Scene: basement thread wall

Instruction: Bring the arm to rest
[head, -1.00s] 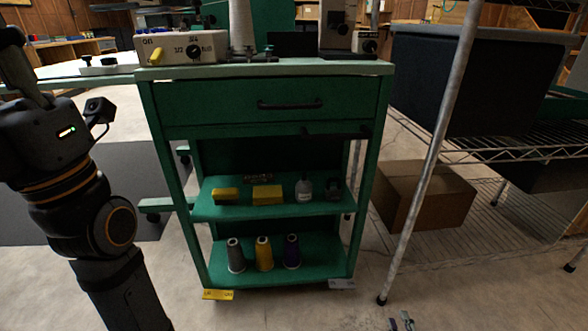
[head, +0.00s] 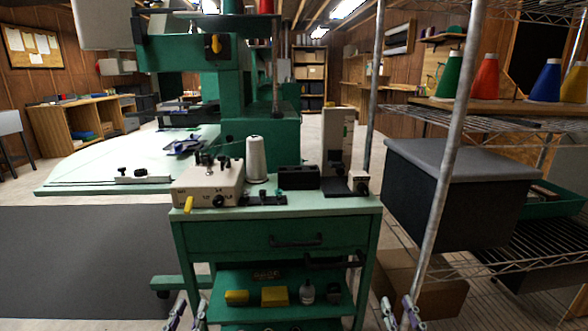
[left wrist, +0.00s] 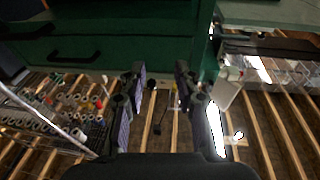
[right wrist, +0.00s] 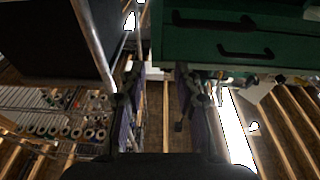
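My left gripper (head: 186,313) shows at the bottom edge of the head view, in front of the green cart (head: 290,222). Its two fingers stand apart with nothing between them, as the left wrist view (left wrist: 161,82) also shows. My right gripper (head: 402,314) is at the bottom edge, right of the cart and near the wire rack's post. Its fingers are apart and empty in the right wrist view (right wrist: 155,85). Most of both arms is out of the head view.
A control box (head: 208,186), white thread cone (head: 256,160) and small devices stand on the cart. The wire rack's post (head: 446,165) rises at right, with a grey bin (head: 455,195) and colored thread cones (head: 485,78).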

